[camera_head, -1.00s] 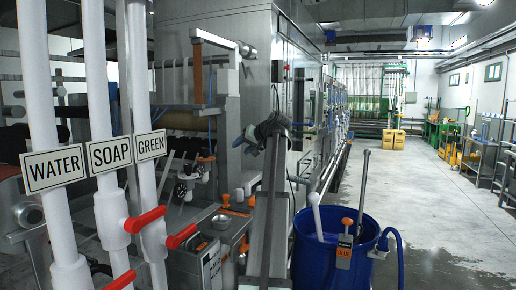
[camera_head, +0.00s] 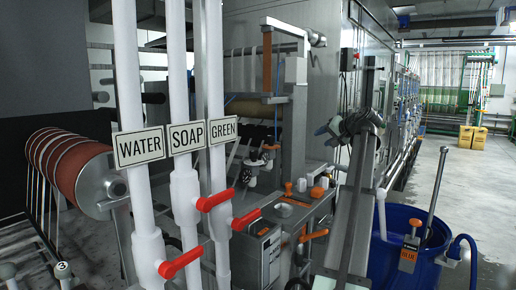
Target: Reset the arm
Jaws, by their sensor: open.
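I see no gripper of mine that I can make out in the head view. A slanted grey column (camera_head: 352,215) stands between the machine and the blue barrel. A dark grey jointed piece (camera_head: 352,124) sits at its top. I cannot tell whether this is part of my arm, and I see no clear fingers on it.
A reddish roller (camera_head: 72,168) is at left. A blue barrel (camera_head: 395,262) holds tools at right. Open floor lies behind it.

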